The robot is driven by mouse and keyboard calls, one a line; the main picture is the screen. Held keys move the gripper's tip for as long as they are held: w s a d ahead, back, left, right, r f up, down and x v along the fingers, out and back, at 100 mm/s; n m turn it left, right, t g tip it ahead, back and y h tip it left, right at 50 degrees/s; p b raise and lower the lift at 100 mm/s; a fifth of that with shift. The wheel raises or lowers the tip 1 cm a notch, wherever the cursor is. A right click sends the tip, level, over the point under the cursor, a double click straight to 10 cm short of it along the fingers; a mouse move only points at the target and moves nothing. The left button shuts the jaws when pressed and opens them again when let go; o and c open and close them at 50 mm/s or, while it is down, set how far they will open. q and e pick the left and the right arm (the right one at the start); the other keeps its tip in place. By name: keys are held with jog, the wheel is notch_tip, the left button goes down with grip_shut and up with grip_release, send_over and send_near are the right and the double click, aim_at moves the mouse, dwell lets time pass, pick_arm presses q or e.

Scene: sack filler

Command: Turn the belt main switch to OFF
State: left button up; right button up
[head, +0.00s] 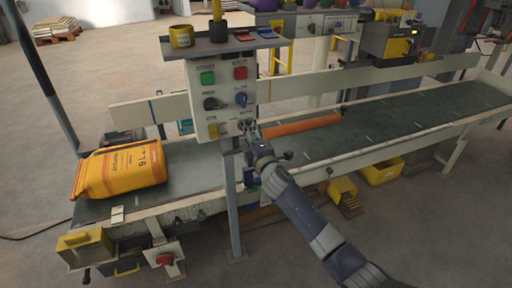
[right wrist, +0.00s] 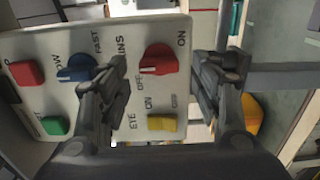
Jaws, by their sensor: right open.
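The control panel (head: 222,112) stands on a post at the near side of the conveyor. In the right wrist view, its red turn switch (right wrist: 158,60) is marked MAINS, with ON and OFF beside it. My right gripper (head: 247,128) is at the panel's lower right and largely hides that switch in the head view. In the right wrist view my right gripper (right wrist: 160,80) is open, one finger on each side of the switch. I cannot tell whether a finger touches it. My left gripper is not in view.
Close by on the panel are a blue speed knob (right wrist: 75,68), a yellow EYE switch (right wrist: 162,122), a red button (right wrist: 25,72) and a green button (right wrist: 55,125). An orange sack (head: 120,172) lies on the belt at left. A shelf (head: 225,46) tops the panel.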

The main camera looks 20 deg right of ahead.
jog(key=s, duration=1)
jog(key=shift+s+d, duration=0.15)
jog(key=shift+s, duration=0.1)
jog(key=s+d+f+m+g, duration=0.1)
jog(key=s+f+m+g, duration=0.15)
jog(key=f, duration=0.95)
jog(key=s+d+f+m+g, duration=0.1)
jog(key=s+f+m+g, duration=0.15)
jog(key=f, duration=0.95)
jog(key=s+d+f+m+g+h, duration=0.1)
jog(key=s+f+m+g, duration=0.25)
jog(key=s+f, duration=1.05)
jog(key=s+f+m+g, duration=0.2)
jog(key=s+f, duration=0.5)
jog(key=s, duration=0.6)
jog(key=s+a+f+m+g, duration=0.1)
jog(key=s+f+m+g, duration=0.2)
jog(key=s+f, duration=0.4)
jog(key=s+a+f+m+g, duration=0.1)
jog(key=s+f, duration=0.7)
jog(key=s, duration=1)
jog(key=shift+s+m+g, duration=0.35)
jog(key=shift+m+g, duration=0.5)
jog(key=shift+g, duration=0.4)
jog(key=shift+a, duration=0.1)
